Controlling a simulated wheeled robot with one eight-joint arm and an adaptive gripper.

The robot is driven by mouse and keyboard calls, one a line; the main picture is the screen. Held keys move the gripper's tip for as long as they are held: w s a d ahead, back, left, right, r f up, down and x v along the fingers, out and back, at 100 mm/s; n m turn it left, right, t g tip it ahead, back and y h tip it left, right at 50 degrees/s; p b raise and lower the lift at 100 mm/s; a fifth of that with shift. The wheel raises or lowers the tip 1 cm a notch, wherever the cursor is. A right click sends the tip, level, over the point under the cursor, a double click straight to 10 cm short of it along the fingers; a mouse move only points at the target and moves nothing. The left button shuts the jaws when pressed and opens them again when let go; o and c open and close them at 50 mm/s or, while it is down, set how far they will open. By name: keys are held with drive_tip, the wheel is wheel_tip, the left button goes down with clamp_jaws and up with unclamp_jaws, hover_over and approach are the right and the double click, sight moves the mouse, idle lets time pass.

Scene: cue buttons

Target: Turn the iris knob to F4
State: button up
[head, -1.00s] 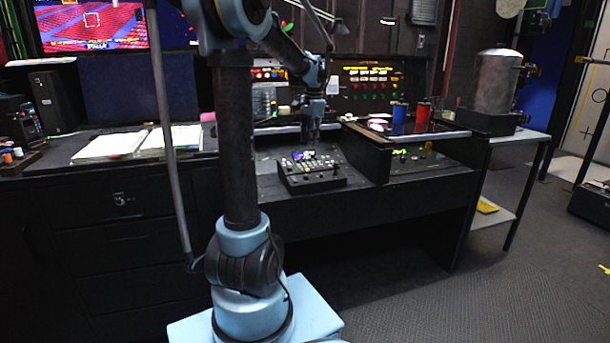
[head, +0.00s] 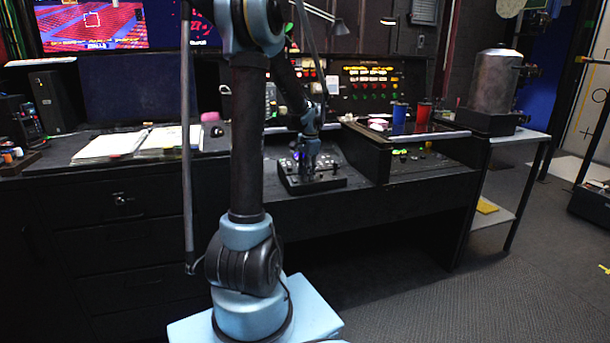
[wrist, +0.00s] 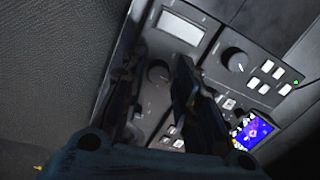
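The grey control panel box (head: 322,184) sits on the desk, with my gripper (head: 308,170) pointing down at it. In the wrist view the panel face (wrist: 195,59) is tilted and close. A dark round knob (wrist: 158,70) shows between the two fingers of my gripper (wrist: 156,76). The fingers are apart, one on each side of the knob, with nothing clearly held; contact cannot be told. A second dark knob (wrist: 237,62) lies to the right of the right finger. The labels and the F4 mark are too small to read, so which knob is the iris cannot be told.
The panel also has a lit colour screen (wrist: 252,132), several white buttons (wrist: 266,66) and a small display (wrist: 182,27). Open papers (head: 108,145) lie on the desk at left. A blue can (head: 399,118) and a red can (head: 423,113) stand at right.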

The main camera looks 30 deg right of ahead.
drive_tip(key=shift+f, duration=0.3)
clamp_jaws()
drive_tip(key=shift+w+n, duration=0.1)
drive_tip(key=shift+n, duration=0.2)
drive_tip(key=n, duration=0.3)
drive_tip(key=shift+n, duration=1.5)
